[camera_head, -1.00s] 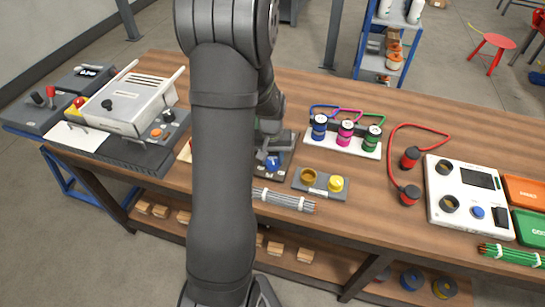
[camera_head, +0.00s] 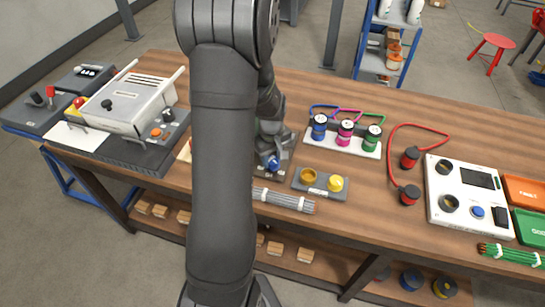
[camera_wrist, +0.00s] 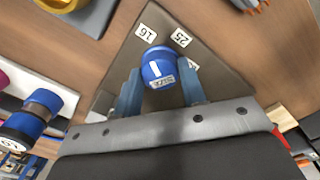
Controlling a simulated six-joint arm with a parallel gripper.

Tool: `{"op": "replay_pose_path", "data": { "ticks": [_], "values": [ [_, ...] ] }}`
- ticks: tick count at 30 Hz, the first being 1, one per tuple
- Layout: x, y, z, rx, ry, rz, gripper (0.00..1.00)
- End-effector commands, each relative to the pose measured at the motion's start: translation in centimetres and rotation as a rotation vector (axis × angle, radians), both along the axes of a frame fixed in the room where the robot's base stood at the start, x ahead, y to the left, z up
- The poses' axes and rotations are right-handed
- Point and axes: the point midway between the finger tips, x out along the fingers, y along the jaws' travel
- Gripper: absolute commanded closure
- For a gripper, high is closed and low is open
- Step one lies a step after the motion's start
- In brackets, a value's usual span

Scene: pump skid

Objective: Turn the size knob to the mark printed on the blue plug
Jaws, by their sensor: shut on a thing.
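The size knob (camera_wrist: 158,66) is blue, with a white pointer line and a "SIZE" label. It sits on a grey-brown plate (camera_wrist: 205,62) with printed marks 16 and 25 and another mark partly hidden beside the right finger. My gripper (camera_wrist: 161,90) is shut on the knob, one finger on each side. In the head view my gripper (camera_head: 272,160) is low over the knob, partly behind my arm. The blue plug (camera_head: 319,127) stands left of a pink and a green one in a white rack (camera_head: 342,146).
A grey block (camera_head: 312,188) with brass and yellow parts lies right of the knob plate. A grey cable bundle (camera_head: 283,200) lies in front. A machine (camera_head: 130,100) stands left, and a white test panel (camera_head: 465,215) stands far right.

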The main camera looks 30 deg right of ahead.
Motion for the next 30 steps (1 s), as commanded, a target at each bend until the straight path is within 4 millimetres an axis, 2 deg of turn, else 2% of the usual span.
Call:
{"op": "replay_pose_path", "data": {
  "ticks": [13, 14, 17, 26, 30],
  "values": [
    [0.0, 0.0, 0.1, -0.001, -0.001, 0.011, 0.85],
    [0.0, 0.0, 0.1, -0.002, -0.001, 0.011, 0.59],
    [0.0, 0.0, 0.1, -0.001, -0.001, 0.01, 0.41],
    [0.0, 0.0, 0.1, -0.001, -0.001, 0.009, 0.41],
    [0.1, 0.0, 1.2, -0.003, -0.003, 0.009, 0.41]
  ]
}}
